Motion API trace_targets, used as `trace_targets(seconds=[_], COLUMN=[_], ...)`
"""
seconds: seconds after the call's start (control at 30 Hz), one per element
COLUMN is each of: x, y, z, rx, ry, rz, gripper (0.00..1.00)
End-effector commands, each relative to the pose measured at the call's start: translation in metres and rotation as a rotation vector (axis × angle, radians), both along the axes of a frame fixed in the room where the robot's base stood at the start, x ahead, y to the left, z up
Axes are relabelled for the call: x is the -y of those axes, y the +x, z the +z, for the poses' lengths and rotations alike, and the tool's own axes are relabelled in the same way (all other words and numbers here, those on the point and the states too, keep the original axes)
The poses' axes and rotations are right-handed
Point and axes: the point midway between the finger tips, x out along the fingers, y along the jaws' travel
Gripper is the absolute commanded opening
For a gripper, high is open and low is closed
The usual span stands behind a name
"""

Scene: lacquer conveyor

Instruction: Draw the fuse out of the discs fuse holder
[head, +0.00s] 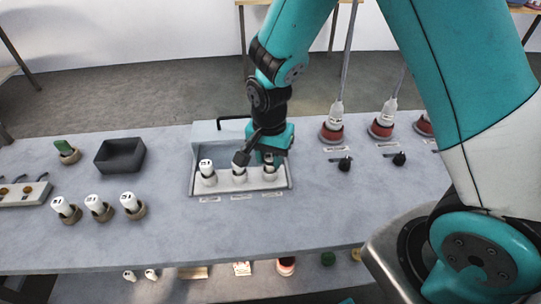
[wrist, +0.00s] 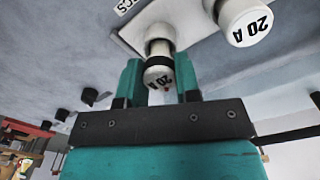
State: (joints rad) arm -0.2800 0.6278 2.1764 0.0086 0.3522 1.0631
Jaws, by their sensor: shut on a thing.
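My gripper (head: 268,156) is at the right-hand fuse (head: 269,172). In the wrist view my gripper (wrist: 159,82) has a finger on each side of this white fuse (wrist: 158,74), marked 20 A, and is shut on it. A label ending in "CS" (wrist: 122,5) is beside its holder. The fuse is in line with its holder (wrist: 157,32); I cannot tell how far it sits in. The middle fuse (wrist: 246,24), also 20 A, is close by.
Three spare fuses (head: 97,206) stand in round sockets to the left, below a black bin (head: 120,156). Red-based plugs (head: 332,134) with cables stand at right.

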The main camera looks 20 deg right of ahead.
Motion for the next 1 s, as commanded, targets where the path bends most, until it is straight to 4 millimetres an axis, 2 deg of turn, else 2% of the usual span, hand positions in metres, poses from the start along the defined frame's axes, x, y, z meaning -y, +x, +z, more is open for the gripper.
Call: trace_targets(seconds=[1.0], x=[0.0], y=[0.0], z=[0.045], rx=[0.001], ry=[0.001], rz=[0.0], gripper=[0.02])
